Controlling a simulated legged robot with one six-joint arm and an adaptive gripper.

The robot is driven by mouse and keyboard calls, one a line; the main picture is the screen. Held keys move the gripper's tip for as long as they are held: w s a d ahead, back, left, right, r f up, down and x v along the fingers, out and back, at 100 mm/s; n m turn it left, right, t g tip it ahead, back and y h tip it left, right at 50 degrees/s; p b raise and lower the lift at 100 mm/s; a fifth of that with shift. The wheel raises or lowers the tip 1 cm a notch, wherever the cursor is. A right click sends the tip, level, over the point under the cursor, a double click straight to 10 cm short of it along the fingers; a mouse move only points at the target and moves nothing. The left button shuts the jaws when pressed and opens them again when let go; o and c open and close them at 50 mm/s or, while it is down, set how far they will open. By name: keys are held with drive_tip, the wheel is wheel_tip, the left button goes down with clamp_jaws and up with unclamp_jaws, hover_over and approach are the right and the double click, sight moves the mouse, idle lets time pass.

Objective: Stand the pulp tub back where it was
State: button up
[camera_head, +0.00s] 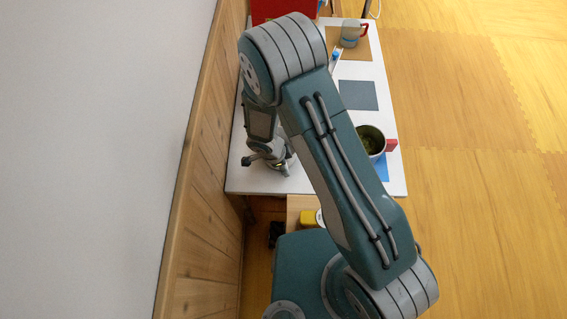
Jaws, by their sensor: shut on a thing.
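My gripper (267,159) is low over the left front part of the white table, near the wooden wall. It is shut on a small shiny thing (281,168) with a yellowish tint, mostly hidden by the fingers. I cannot tell for sure whether this is the pulp tub, or whether it touches the table. My arm partly covers both.
The white table (376,67) carries an empty grey-blue mat (358,95). A clear vessel with a red handle (350,32) stands on a brown mat (352,52) farther back. A red box (268,10) is at the far end. The wooden wall (205,160) closes the left side.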

drive_tip(key=shift+f, duration=0.1)
drive_tip(key=o, duration=1.3)
drive_tip(key=shift+o, duration=0.2)
drive_tip(key=v, duration=0.8)
idle(1.3)
drive_tip(key=v, duration=1.2)
drive_tip(key=shift+w, duration=0.1)
